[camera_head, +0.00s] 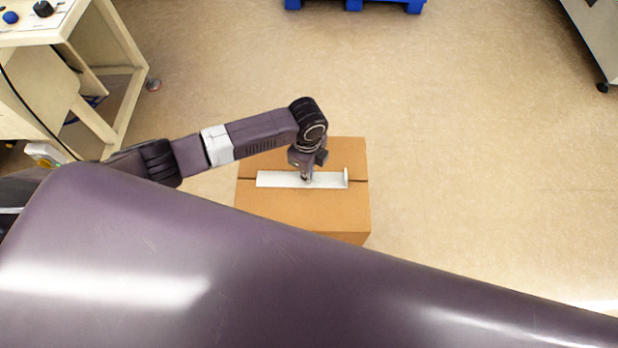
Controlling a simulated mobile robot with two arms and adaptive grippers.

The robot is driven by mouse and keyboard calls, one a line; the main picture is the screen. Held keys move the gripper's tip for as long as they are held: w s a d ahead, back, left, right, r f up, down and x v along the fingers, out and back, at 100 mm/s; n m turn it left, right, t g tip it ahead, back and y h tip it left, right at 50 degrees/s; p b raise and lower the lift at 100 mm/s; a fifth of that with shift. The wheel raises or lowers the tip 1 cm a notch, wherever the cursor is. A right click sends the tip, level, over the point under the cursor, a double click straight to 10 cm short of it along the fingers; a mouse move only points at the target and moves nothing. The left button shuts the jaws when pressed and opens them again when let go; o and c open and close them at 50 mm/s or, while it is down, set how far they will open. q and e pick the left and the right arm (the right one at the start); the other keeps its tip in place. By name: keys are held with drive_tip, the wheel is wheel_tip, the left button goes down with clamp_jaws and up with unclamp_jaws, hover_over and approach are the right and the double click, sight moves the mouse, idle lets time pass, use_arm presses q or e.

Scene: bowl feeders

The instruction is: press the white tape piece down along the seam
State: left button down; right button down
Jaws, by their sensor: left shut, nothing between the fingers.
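A brown cardboard box (300,213) stands on the floor below the middle of the head view. The white tape piece (272,179) lies across its top along the seam, and its right end (346,177) sticks up a little at the box's right side. My left gripper (307,179) is shut and empty, pointing down at the middle of the tape. Its fingertips look to be at the tape's surface, but I cannot tell for sure whether they touch. My right gripper is not in view.
A cream machine table (88,60) with knobs on top stands at the upper left. A blue pallet-like object (354,5) is at the top edge, and a grey wheeled unit (597,35) is at the upper right. The floor right of the box is clear.

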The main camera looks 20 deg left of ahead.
sight(286, 179)
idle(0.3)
